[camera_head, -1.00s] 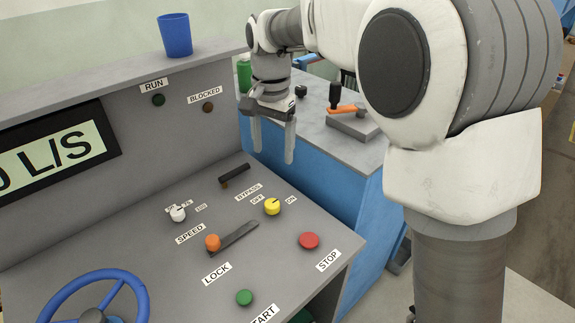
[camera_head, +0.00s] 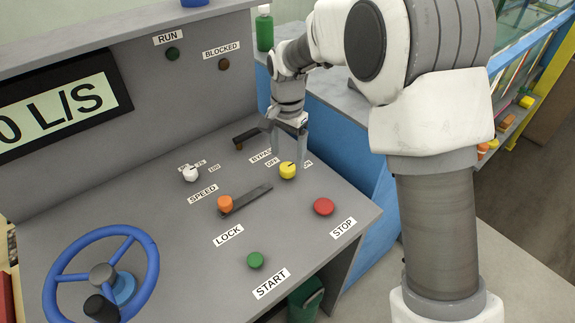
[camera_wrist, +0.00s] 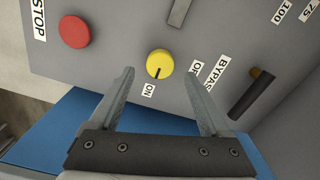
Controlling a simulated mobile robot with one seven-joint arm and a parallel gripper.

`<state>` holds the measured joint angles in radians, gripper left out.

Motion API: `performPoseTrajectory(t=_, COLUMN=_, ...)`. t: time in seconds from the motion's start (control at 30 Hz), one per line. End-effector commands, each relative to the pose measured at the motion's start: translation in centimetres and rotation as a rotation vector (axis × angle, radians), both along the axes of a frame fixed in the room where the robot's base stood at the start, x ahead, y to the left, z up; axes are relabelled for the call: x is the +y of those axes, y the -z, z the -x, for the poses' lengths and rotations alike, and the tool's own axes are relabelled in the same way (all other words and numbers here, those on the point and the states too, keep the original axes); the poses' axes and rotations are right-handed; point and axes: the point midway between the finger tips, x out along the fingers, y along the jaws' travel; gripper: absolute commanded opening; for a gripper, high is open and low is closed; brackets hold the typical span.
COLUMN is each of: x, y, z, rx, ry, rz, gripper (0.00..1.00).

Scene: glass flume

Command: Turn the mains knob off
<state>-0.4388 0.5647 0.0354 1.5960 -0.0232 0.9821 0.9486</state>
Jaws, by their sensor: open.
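The yellow knob (camera_head: 287,171) sits on the sloping console top between an OFF label and an ON label. I take it as the mains knob. In the wrist view the knob (camera_wrist: 160,63) shows a dark pointer mark turned toward the ON label (camera_wrist: 148,90). My gripper (camera_head: 288,152) is open and empty, just behind and above the knob. In the wrist view its two fingers (camera_wrist: 160,73) stand apart, one to each side of the knob's lower edge, with no visible contact. The head view partly hides the ON label.
The dark BYPASS lever (camera_wrist: 252,93) is close to the right finger. A blue handwheel (camera_head: 148,270) is at lower left.

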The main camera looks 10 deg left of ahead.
Motion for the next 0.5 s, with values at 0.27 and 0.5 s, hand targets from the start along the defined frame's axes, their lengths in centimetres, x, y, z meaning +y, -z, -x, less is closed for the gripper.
performPoseTrajectory(t=0.27, x=0.0, y=3.7, z=0.0, rx=0.0, ry=0.0, rz=0.0, gripper=0.81)
performPoseTrajectory(t=0.5, x=0.0, y=4.2, z=0.0, rx=0.0, ry=0.0, rz=-0.001, gripper=0.81)
